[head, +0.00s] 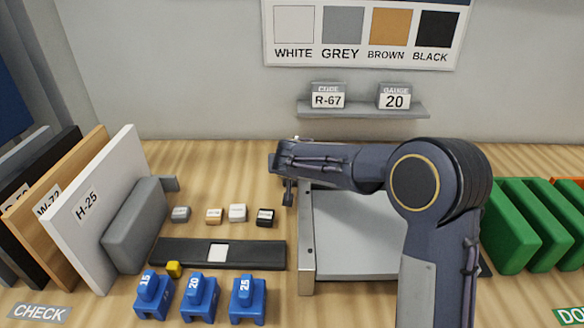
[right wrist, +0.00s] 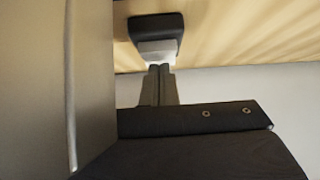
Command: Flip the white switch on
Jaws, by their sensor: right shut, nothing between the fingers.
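Several small switch-like blocks stand in a row on the table in the head view. The white one (head: 237,212) is third from the left, between a brown one (head: 214,215) and a black one (head: 265,216). My right gripper (head: 288,198) is shut and empty, pointing down just right of the black block and left of the grey machine. In the right wrist view its shut fingertips (right wrist: 159,70) appear close to a dark block with a pale face (right wrist: 158,48); I cannot tell whether they touch. My left gripper is not in view.
A grey block (head: 180,213) ends the row at left. A dark strip with a white square (head: 217,253) and blue numbered blocks (head: 198,300) lie in front. The grey-plated machine (head: 345,270) is right. Boards (head: 95,215) lean at left; green blocks (head: 510,230) stand at right.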

